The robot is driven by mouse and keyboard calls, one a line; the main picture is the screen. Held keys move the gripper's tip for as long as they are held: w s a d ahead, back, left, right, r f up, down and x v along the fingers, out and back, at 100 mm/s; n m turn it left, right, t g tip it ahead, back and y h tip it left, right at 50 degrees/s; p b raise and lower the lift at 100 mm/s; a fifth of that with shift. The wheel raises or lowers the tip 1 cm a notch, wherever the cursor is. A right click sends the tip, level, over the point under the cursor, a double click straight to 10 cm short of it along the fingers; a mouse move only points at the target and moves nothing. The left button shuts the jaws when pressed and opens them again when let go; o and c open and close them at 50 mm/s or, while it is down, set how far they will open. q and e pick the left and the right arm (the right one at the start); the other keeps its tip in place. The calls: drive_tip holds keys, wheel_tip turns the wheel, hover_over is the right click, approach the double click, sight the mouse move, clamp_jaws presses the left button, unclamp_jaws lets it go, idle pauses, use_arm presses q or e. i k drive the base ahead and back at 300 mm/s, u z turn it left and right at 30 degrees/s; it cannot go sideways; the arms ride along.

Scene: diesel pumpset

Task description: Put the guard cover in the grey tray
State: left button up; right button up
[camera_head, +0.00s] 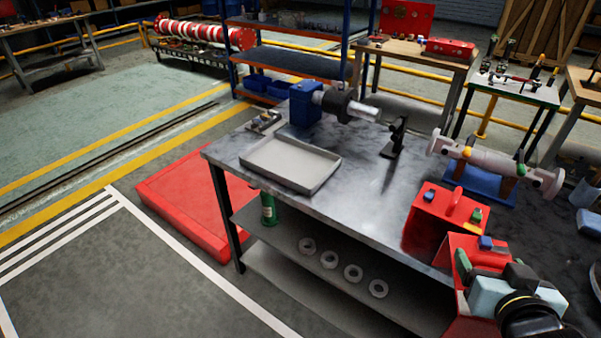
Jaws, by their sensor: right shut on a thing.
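The grey tray (290,163) lies empty on the left part of the dark workbench. My right gripper (489,262) is at the lower right, beside the bench's front edge. It is shut on a red sheet-like piece, which I take for the guard cover (480,248). The gripper and wrist hide part of this piece. The held piece is far to the right of the tray and nearer to me. My left gripper is not in view.
A red box-like thing with a handle (440,222) stands on the bench just behind the held piece. A grey flanged shaft (493,163) rests on a blue stand behind it. A blue motor-like unit (305,104) and a black bracket (395,138) stand behind the tray. The bench between is clear.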

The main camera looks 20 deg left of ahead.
sight(290, 163)
drive_tip(key=k, duration=0.55)
drive_tip(key=u, duration=0.9)
drive_tip(key=i, duration=2.2)
drive_tip(key=z, duration=0.9)
